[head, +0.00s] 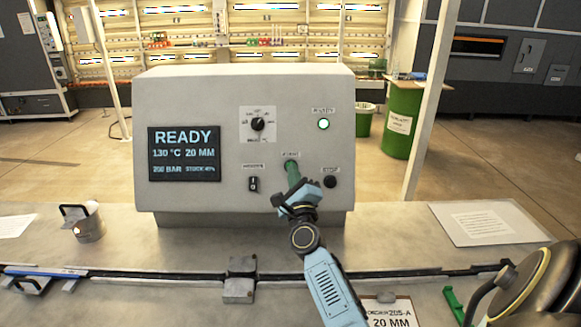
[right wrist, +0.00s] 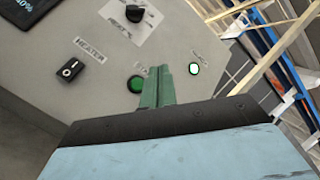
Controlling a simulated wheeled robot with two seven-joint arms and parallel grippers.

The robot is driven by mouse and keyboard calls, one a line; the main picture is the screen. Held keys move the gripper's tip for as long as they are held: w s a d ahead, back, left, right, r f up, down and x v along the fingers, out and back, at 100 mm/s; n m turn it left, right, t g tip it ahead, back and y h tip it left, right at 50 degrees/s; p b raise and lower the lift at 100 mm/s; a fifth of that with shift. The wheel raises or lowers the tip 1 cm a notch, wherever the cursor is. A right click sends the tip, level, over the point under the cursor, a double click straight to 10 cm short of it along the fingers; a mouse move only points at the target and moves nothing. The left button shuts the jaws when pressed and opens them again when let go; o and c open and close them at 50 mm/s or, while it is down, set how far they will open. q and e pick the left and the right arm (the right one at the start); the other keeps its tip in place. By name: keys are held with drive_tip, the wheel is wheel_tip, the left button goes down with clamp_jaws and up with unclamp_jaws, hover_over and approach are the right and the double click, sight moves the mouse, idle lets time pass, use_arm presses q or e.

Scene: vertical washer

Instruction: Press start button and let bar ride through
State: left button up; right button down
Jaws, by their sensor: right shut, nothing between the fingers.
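The control box (head: 215,100) stands on the metal bench. Its screen (head: 184,153) reads READY, 130 °C, 20 MM. My right gripper (head: 291,168) has its green fingers shut and empty, pointing at the panel under the START label. In the head view the fingers cover the start button. In the right wrist view the green start button (right wrist: 135,84) shows just left of the shut fingertips (right wrist: 160,82). I cannot tell whether they touch it. A long dark bar or rail (head: 400,274) runs across the bench through a small metal block (head: 240,280). My left gripper is not in view.
The panel also has a dial (head: 257,124), a heater switch (head: 253,184), a black button (head: 330,182) and a lit ready lamp (head: 323,124). A paper sheet (head: 485,222) lies at right; a round wheel-like part (head: 525,285) is nearer.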

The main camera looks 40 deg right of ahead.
drive_tip(key=w+d+f+b, duration=0.4)
drive_tip(key=w+d+b, duration=0.1)
drive_tip(key=w+b, duration=0.1)
drive_tip(key=shift+b, duration=0.75)
drive_tip(key=shift+w, duration=0.1)
idle(1.3)
drive_tip(key=shift+w+d+f+b, duration=0.2)
drive_tip(key=shift+w+d+b, duration=0.1)
drive_tip(key=shift+b, duration=0.2)
